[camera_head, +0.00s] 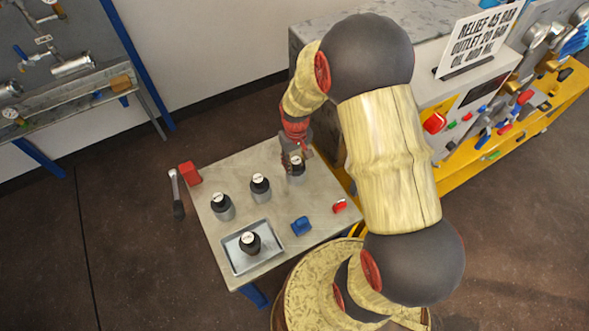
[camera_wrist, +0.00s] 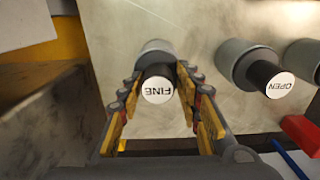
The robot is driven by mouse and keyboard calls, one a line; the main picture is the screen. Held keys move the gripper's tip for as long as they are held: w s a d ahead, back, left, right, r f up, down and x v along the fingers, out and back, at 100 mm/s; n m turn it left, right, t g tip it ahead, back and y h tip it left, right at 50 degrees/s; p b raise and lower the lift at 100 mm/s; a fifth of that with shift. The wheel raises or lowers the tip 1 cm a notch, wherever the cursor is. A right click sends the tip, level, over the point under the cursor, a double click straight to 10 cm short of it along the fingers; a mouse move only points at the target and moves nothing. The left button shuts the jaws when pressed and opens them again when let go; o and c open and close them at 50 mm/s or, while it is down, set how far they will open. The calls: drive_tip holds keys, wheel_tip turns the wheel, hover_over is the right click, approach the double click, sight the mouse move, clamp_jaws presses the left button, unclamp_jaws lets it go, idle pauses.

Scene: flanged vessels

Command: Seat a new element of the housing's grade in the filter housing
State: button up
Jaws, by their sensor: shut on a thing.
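My gripper (camera_wrist: 155,105) is shut on an element (camera_wrist: 156,72) with a black neck and a white cap reading FINE. It stands at the far right of the small table; my gripper (camera_head: 293,160) is over it in the head view. Whether the element touches the table is unclear. A second element (camera_wrist: 262,74), capped OPEN, stands beside it, and part of a third (camera_wrist: 303,58) shows at the right edge. In the head view the two free elements are the middle one (camera_head: 260,188) and the left one (camera_head: 222,205). I cannot pick out the filter housing or its grade.
A similar capped element (camera_head: 250,243) stands in a shallow tray (camera_head: 237,266) at the table's front. A blue item (camera_head: 301,226), a red item (camera_head: 339,206) and a red block (camera_head: 190,173) lie around. A yellow-edged bench (camera_head: 470,172) with valves and a sign (camera_head: 478,38) is at right.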

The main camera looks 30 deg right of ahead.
drive_tip(key=shift+s+f, duration=0.45)
drive_tip(key=shift+f, duration=0.05)
clamp_jaws()
drive_tip(key=shift+r, duration=0.15)
drive_tip(key=shift+w+d+r+p, duration=0.1)
drive_tip(key=shift+w+r+p, duration=0.1)
drive_tip(key=shift+r+p, duration=1.25)
drive_tip(key=shift+w+r+p, duration=0.2)
drive_tip(key=shift+r+p, duration=0.7)
drive_tip(key=shift+r, duration=1.05)
drive_tip(key=shift+r+p, duration=1.2)
drive_tip(key=shift+r, duration=0.55)
drive_tip(key=shift+s, duration=0.1)
